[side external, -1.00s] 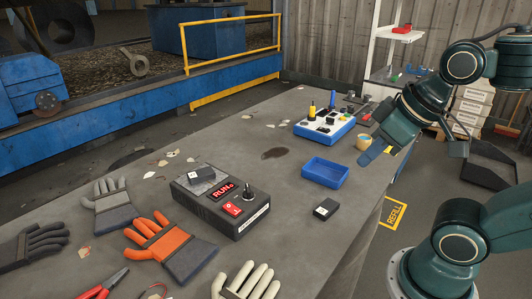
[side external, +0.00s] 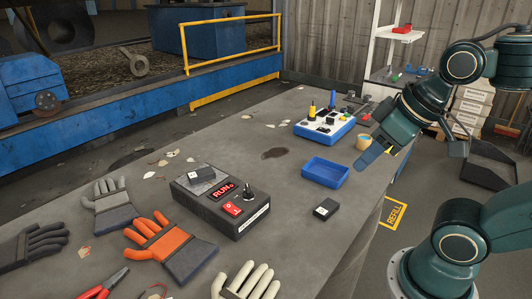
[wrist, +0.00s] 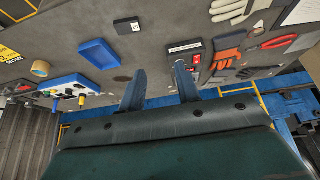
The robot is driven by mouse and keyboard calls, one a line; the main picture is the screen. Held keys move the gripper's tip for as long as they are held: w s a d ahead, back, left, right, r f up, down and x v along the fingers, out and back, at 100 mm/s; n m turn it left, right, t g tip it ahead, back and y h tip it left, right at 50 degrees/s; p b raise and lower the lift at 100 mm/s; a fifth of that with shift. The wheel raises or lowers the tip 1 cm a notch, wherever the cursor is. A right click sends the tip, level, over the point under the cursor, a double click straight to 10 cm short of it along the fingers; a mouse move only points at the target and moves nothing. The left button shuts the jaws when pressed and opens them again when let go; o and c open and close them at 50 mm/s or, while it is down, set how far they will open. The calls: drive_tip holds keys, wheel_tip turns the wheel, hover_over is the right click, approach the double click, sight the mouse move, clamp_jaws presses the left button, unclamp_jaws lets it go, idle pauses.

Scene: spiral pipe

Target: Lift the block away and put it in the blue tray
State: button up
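Another small black block (side external: 325,208) lies on the table just in front of the blue tray (side external: 325,172). The tray looks empty. In the wrist view this black block (wrist: 126,26) is beside the blue tray (wrist: 99,53), and the control box (wrist: 187,52) is right of it. My gripper (wrist: 159,70) has its two blue fingers apart with nothing between them. In the side view my gripper (side external: 368,157) is above the table's right side, beyond the tray.
A blue and white panel (side external: 323,129) and a tan roll (side external: 363,142) stand behind the tray. Gloves (side external: 170,244) and pliers (side external: 103,284) lie at front left.

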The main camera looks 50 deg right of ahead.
drive_tip(key=o, duration=0.5)
drive_tip(key=shift+o, duration=0.2)
drive_tip(key=w+a+r+n+g+y, duration=0.1)
drive_tip(key=w+a+r+n, duration=0.15)
drive_tip(key=w, duration=0.75)
drive_tip(key=w+a+r+n+g+y, duration=0.1)
drive_tip(key=w+r+n, duration=0.3)
drive_tip(key=w, duration=0.5)
drive_tip(key=w+d+f+n+g+y, duration=0.1)
drive_tip(key=w+f+n, duration=0.2)
drive_tip(key=w, duration=0.6)
drive_tip(key=w+d+f+n+g+y, duration=0.1)
drive_tip(key=w+f+n, duration=0.3)
drive_tip(key=w+f, duration=0.3)
drive_tip(key=w, duration=0.3)
drive_tip(key=shift+w+f, duration=0.15)
drive_tip(key=shift+w, duration=0.05)
